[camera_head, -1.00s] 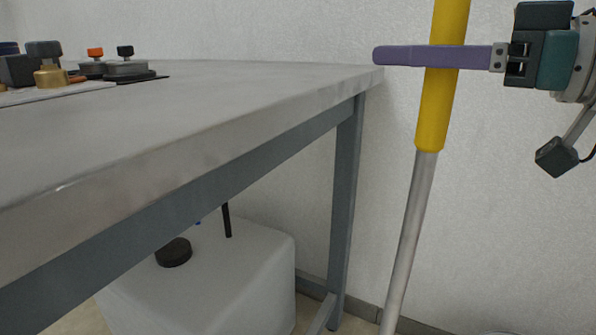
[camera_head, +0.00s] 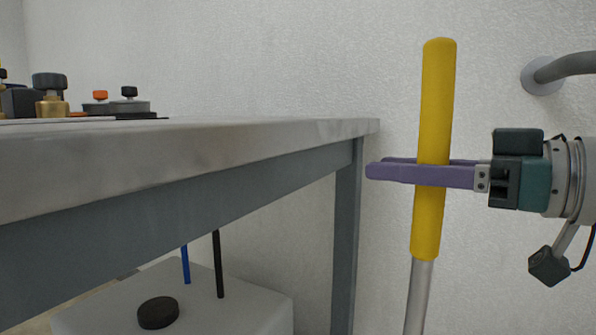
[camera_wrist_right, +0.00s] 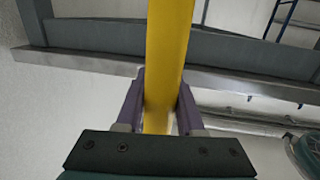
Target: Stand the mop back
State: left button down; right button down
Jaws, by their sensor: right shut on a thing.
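The mop's yellow grip (camera_head: 435,105) stands nearly upright to the right of the bench end, with its grey metal pole (camera_head: 417,295) running down out of the picture. The mop's head is out of view. My right gripper (camera_head: 375,167) comes in from the right, its purple fingers on either side of the yellow grip and shut on it. In the right wrist view the yellow grip (camera_wrist_right: 167,65) runs between the two fingers (camera_wrist_right: 160,105). My left gripper is not in view.
The grey workbench (camera_head: 200,150) fills the left, with its leg (camera_head: 348,235) close to the mop. Brass and black fittings (camera_head: 50,95) lie on top. A white container (camera_head: 240,315) with a black cap stands below. A grey pipe (camera_head: 570,67) leaves the wall at upper right.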

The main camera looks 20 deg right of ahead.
jog(key=c, duration=0.9)
grip_release()
jog(key=shift+f, duration=0.15)
jog(key=shift+c, duration=0.2)
jog(key=o, duration=0.4)
